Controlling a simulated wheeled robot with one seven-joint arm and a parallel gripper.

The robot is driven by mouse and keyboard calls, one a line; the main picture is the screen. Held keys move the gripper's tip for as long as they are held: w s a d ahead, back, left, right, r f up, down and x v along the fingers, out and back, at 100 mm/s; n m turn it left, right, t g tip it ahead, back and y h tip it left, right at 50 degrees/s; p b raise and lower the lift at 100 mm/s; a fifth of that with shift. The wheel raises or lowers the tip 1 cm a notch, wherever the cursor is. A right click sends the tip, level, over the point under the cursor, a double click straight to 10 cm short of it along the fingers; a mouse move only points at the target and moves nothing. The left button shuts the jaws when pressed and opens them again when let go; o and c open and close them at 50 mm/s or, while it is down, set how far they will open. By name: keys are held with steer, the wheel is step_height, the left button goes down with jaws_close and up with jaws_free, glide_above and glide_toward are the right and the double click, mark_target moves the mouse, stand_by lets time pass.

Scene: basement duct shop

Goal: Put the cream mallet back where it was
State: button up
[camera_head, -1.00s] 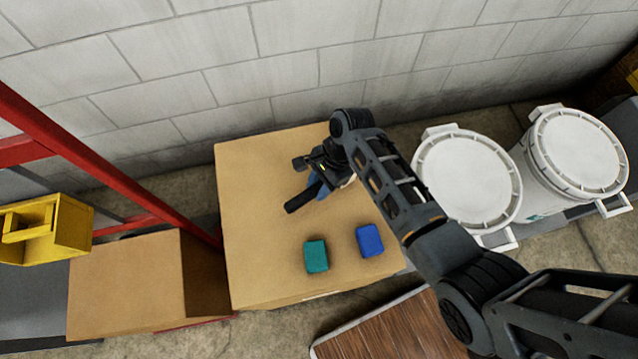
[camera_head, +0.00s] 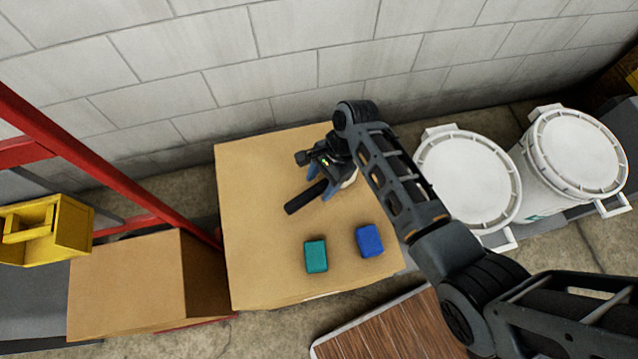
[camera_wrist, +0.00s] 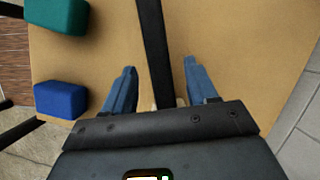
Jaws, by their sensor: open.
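The mallet lies on the cardboard box top (camera_head: 250,210), its black handle (camera_head: 304,198) pointing to the lower left in the head view. A bit of its cream head (camera_head: 349,181) shows beside my gripper; the rest is hidden. My gripper (camera_head: 321,184) is open over the mallet, with its blue fingers on either side of the handle. In the wrist view, the black handle (camera_wrist: 153,45) runs up between the two spread fingers of my gripper (camera_wrist: 160,66), with gaps on both sides. A little of the cream head shows near the palm.
A teal block (camera_head: 316,256) and a blue block (camera_head: 369,240) sit on the box top near its front edge. White buckets (camera_head: 468,178) stand to the right, a red rack post (camera_head: 110,165) to the left. A block wall (camera_head: 300,60) is behind. The box's left side is clear.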

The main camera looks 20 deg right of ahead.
steer(key=v, duration=1)
steer(key=shift+s, duration=0.1)
steer(key=s+d+f+n+t+h, duration=0.1)
steer(key=s+f+n+t+h, duration=0.2)
steer(key=s+f, duration=0.4)
steer(key=s+d+r+n+t, duration=0.2)
steer(key=s+r+n+t, duration=0.25)
steer(key=s, duration=0.65)
steer(key=s+r+n+t, duration=0.4)
steer(key=s+r, duration=0.2)
steer(key=r, duration=0.6)
steer(key=s+r+n+t+h, duration=0.1)
steer(key=s+r+n+t, duration=0.3)
steer(key=r, duration=0.9)
steer(key=v, duration=0.3)
steer(key=shift+f, duration=0.2)
